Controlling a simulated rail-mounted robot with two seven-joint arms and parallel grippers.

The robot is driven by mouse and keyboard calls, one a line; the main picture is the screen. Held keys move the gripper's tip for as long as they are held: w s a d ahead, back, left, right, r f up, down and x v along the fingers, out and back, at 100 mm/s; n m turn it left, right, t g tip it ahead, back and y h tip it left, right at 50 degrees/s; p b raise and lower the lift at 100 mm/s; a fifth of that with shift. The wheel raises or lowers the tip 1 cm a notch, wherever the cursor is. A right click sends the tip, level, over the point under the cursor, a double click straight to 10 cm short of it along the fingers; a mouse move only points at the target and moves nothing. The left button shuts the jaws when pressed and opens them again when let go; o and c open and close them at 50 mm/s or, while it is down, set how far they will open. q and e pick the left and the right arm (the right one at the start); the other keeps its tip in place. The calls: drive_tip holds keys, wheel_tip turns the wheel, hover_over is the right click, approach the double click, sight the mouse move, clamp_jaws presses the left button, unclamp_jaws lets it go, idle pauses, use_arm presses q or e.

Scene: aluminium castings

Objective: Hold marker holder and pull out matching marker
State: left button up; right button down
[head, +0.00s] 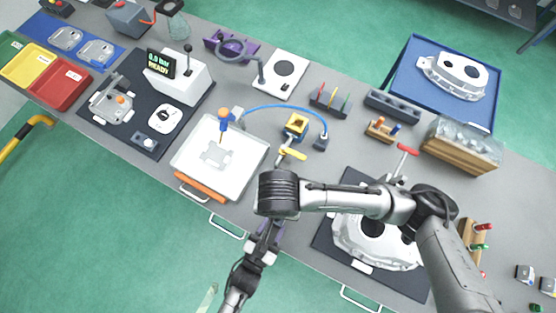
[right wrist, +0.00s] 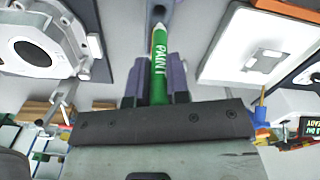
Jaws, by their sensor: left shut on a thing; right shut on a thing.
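A green marker (right wrist: 159,65) with white "PAINT" lettering and a pale tip end stands between the purple fingers of my right gripper (right wrist: 158,78) in the right wrist view. That gripper is shut on it. A dark grey piece at the top edge, by the marker's pale end, appears to be the marker holder (right wrist: 157,12); whether they touch is unclear. In the head view my left gripper (head: 272,229) reaches up from the bottom, shut, with its fingertips partly behind my right wrist. The holder and marker are hidden there by my right wrist.
A white tray (head: 184,162) lies left of the grippers. A large casting (head: 352,243) on a dark mat lies to the right. The table's front edge is close.

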use_arm(q)
drive_tip(key=o, duration=1)
